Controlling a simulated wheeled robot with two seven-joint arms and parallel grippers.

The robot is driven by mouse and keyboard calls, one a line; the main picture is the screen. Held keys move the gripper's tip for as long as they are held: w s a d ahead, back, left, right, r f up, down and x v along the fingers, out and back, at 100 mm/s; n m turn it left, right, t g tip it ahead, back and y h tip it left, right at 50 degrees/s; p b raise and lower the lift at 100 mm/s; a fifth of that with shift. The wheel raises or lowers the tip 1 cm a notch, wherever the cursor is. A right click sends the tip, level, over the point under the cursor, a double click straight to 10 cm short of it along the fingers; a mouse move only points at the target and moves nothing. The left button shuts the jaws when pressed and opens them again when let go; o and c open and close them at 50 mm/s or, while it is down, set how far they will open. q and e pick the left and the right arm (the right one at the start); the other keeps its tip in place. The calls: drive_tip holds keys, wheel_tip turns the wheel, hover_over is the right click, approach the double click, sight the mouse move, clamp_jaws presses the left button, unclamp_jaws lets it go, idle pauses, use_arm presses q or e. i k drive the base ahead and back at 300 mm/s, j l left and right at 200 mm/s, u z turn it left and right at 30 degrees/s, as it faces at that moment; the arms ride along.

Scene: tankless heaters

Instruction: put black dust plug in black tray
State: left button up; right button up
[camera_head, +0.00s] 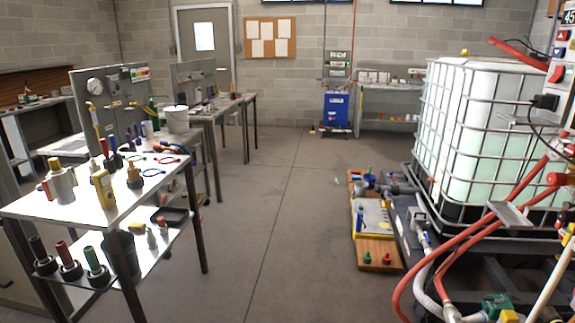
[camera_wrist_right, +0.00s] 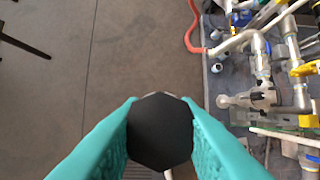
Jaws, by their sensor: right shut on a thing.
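In the right wrist view, my right gripper (camera_wrist_right: 160,108) has teal fingers shut on a black, eight-sided piece, which looks like the black dust plug (camera_wrist_right: 160,135). The plug is held between the fingertips above the grey floor, with its flat face toward the camera. In the head view, a dark, shallow tray that looks like the black tray (camera_head: 172,215) lies on the lower shelf of the left workbench, partly under the tabletop. Neither gripper shows in the head view. My left gripper is not in view.
The white workbench (camera_head: 135,190) at left carries tools, fittings and a yellow meter. Plugs stand on its lower shelf. A caged white tank (camera_head: 480,130), red hoses (camera_head: 440,245) and pipework fill the right. The middle floor (camera_head: 270,220) is clear.

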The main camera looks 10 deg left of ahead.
sight(170, 218)
drive_tip(key=i+u, duration=0.3)
drive_tip(key=i+l+u, duration=0.15)
drive_tip(key=i+u, duration=0.2)
drive_tip(key=i, duration=0.2)
drive_tip(key=i+l+u, duration=0.65)
drive_tip(key=i+j, duration=0.1)
